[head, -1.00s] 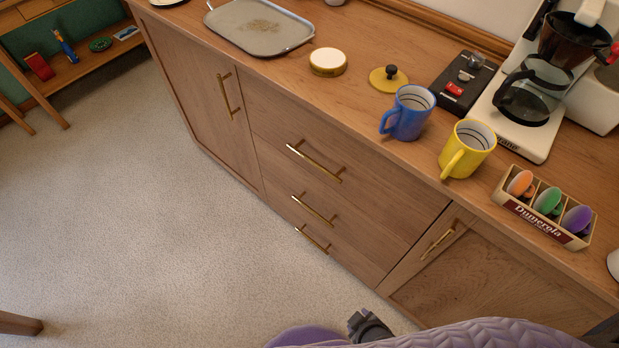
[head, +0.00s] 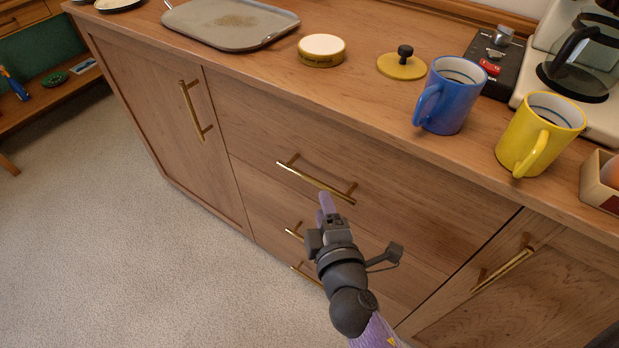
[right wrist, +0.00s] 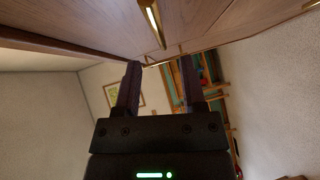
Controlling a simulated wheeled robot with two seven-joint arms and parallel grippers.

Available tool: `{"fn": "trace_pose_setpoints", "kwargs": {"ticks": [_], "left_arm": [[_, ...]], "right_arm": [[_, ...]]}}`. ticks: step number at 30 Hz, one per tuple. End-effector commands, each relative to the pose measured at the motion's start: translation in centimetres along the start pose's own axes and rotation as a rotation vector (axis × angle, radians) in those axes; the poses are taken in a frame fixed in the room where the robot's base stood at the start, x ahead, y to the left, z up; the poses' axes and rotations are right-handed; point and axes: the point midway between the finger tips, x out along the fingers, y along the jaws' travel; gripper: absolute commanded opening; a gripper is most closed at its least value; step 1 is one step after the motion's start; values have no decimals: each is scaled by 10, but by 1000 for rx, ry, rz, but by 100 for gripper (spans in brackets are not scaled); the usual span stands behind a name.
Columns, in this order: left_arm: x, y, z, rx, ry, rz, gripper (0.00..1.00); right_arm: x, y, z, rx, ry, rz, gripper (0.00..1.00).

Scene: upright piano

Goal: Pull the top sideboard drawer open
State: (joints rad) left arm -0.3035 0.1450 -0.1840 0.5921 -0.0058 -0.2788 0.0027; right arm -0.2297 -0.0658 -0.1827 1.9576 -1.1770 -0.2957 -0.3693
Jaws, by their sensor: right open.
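The top sideboard drawer (head: 390,165) is closed, its wooden front flush with the sideboard. Its long brass bar handle (head: 316,182) runs across the front on two posts. My right gripper (head: 325,203) is open, its purple-grey fingertips just below the handle's right half in the head view. I cannot tell whether they touch the bar. In the right wrist view my two dark fingers (right wrist: 161,78) stand apart with no object clearly held between them. A brass handle (right wrist: 152,22) shows above them there; which one it is I cannot tell. My left gripper is not in view.
Lower brass handles (head: 295,231) are partly hidden by my right arm. A blue mug (head: 450,98), a yellow mug (head: 540,135), a round tin (head: 321,50) and a grey tray (head: 230,22) stand on the sideboard top. The carpet (head: 130,230) at left is clear.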

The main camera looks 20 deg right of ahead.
Motion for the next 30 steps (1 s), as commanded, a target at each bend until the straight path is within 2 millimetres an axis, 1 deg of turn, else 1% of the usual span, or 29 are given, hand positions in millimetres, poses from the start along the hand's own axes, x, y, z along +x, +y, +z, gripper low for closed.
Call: {"fn": "trace_pose_setpoints", "kwargs": {"ticks": [1, 3, 6, 9, 13, 20, 21, 23, 24, 26, 27, 28, 30], "left_arm": [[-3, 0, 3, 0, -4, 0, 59], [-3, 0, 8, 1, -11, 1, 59], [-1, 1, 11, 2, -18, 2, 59], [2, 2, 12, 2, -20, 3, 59], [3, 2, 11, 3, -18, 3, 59], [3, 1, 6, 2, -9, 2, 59], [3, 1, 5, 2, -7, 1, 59], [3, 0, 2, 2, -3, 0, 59], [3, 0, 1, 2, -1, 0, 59], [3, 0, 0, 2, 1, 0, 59], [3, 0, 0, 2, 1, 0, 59], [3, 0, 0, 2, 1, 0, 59], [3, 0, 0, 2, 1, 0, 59]], "right_arm": [[12, 4, -1, -2, 3, 6, 52], [30, 4, -1, -1, 1, 5, 52], [50, 2, 0, 0, 1, 2, 52], [64, 0, 0, 2, 2, 0, 52], [74, 1, 0, 1, 1, -1, 52], [76, 1, 0, 2, 1, -2, 52], [75, 1, 0, 2, 1, -2, 50], [75, 1, 0, 2, 1, -2, 38], [75, 1, 0, 3, 1, -2, 29], [75, 1, 0, 3, 1, -2, 16], [75, 1, 0, 3, 1, -2, 8], [75, 1, 0, 3, 1, -2, 2], [75, 1, 0, 3, 1, -2, 0]]}}
